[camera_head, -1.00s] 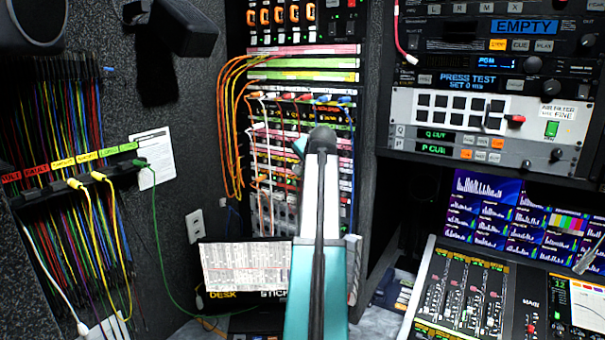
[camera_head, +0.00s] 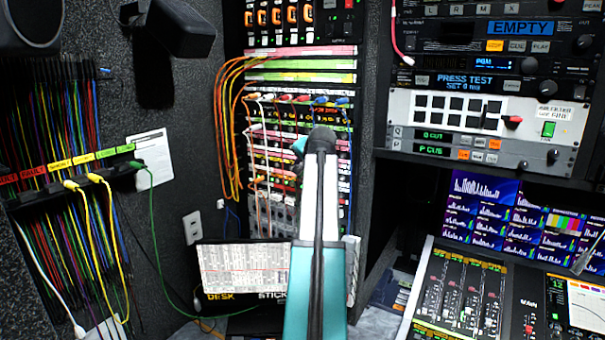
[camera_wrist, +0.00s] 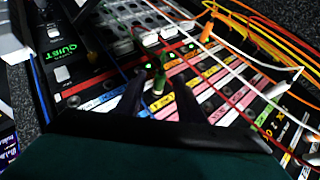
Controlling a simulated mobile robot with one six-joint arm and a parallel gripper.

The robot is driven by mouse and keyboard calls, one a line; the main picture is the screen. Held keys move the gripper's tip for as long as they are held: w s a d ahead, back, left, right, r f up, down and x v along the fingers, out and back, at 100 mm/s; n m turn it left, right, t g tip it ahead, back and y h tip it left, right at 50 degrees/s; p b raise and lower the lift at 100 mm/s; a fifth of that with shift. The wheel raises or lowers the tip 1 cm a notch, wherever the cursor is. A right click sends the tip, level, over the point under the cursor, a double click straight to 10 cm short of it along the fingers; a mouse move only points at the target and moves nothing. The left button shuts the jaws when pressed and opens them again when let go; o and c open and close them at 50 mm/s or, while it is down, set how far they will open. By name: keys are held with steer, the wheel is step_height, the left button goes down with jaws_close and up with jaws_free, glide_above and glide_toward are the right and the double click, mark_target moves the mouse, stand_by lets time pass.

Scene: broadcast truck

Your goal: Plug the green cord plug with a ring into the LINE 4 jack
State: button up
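A green plug (camera_head: 138,164) sits at the right end of the labelled cord rack on the left wall, and its green cord (camera_head: 158,240) hangs down toward the desk. I cannot make out a ring on it. The patch bay (camera_head: 285,120) stands at the back centre behind my arm; the LINE 4 label is too small to read. In the wrist view, my gripper (camera_wrist: 164,88) faces the jack rows with its two dark fingers apart. A green plug-like piece (camera_wrist: 158,82) shows in the gap, nearer the left finger; I see no grip on it. The head view hides my fingertips.
Orange cords (camera_head: 230,130) loop at the patch bay's left side, and white and red cords cross its front. A printed sheet (camera_head: 245,270) stands below. A mixing console (camera_head: 465,300) and screens are at the right. Yellow cords (camera_head: 88,220) hang from the left rack.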

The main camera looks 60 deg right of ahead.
steer(key=shift+r, duration=0.1)
steer(key=b+v, duration=0.4)
steer(key=v, duration=0.9)
steer(key=shift+s+a+r+b, duration=0.2)
steer(key=shift+a+b, duration=0.05)
steer(key=shift+b, duration=0.15)
stand_by(0.8)
